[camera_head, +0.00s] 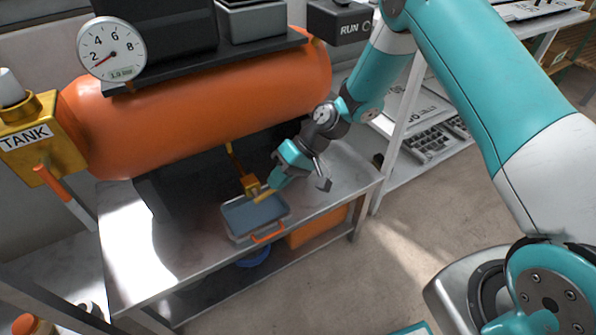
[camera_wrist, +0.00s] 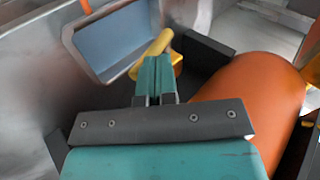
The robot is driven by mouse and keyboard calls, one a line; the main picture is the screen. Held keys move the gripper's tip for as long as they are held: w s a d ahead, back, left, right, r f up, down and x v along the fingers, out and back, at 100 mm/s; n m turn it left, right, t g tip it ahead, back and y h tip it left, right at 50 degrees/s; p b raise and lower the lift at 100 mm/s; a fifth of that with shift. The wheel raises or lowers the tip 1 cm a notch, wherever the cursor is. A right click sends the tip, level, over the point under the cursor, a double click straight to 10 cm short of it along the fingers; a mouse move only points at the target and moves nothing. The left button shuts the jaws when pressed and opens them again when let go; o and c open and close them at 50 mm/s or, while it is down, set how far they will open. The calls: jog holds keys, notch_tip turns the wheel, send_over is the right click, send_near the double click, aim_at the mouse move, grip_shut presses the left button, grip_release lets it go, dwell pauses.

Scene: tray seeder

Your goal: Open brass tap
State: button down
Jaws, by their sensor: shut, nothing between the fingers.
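The brass tap (camera_head: 249,183) hangs under the orange tank on a thin brass pipe, above a shallow grey tray. Its yellow lever (camera_head: 263,196) sticks out toward the front. In the wrist view the lever (camera_wrist: 156,43) shows just beyond the fingertips, with part of the brass body (camera_wrist: 177,62) beside it. My gripper (camera_head: 273,184) is at the tap's right side, shut and empty. In the wrist view the closed teal fingertips (camera_wrist: 157,60) are right at the lever; I cannot tell whether they touch it.
The tray (camera_head: 229,232) with an orange handle stands on the metal bench (camera_head: 130,255) below the tap. The orange tank (camera_head: 190,115) fills the space above and behind. A gauge (camera_head: 111,49) and a yellow TANK block (camera_head: 60,140) with an orange lever are at left.

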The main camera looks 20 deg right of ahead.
jog(key=shift+d+f+y, duration=0.1)
jog(key=shift+f+y, duration=0.15)
jog(key=shift+y, duration=0.15)
jog(key=shift+r, duration=0.1)
jog(key=shift+s+a, duration=0.2)
jog(key=shift+a, duration=0.6)
